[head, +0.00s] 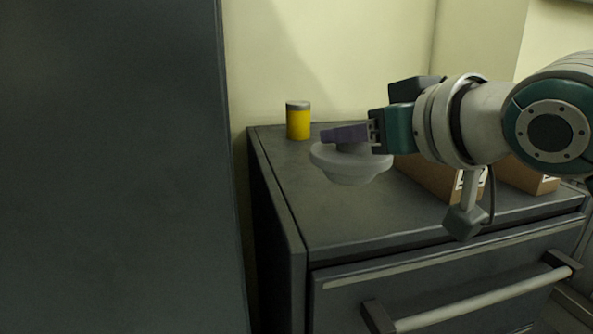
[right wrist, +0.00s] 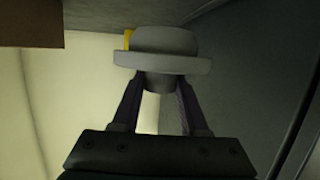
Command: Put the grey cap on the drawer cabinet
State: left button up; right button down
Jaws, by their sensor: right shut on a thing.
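The grey cap (head: 350,167) is round with a wide flange and a narrower knob on top. My right gripper (head: 345,134) is shut on that knob and holds the cap level in the head view, apparently above the top of the drawer cabinet (head: 300,205). In the right wrist view the cap (right wrist: 165,58) sits between the two fingertips of the gripper (right wrist: 158,90). Whether the cap's underside touches the cabinet top is hard to tell. My left gripper is not in view.
A yellow can with a grey lid (head: 298,121) stands at the back left of the cabinet top. Cardboard boxes (head: 436,178) stand on the right, partly behind my right arm. A tall dark panel (head: 110,170) fills the left. The cabinet top's front left is clear.

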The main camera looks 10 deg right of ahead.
aim_at(351, 174)
jog(key=shift+f, duration=2.6)
jog(key=shift+f, duration=0.1)
jog(key=shift+c, duration=2.1)
grip_release()
jog(key=v, duration=1.2)
jog(key=s+f+g+h, duration=0.3)
jog(key=s+f+g, duration=0.7)
jog(key=s+f, duration=0.7)
jog(key=shift+s+d+f+m+g+b, duration=0.3)
jog(key=shift+s+b, duration=0.15)
jog(key=shift+s, duration=0.5)
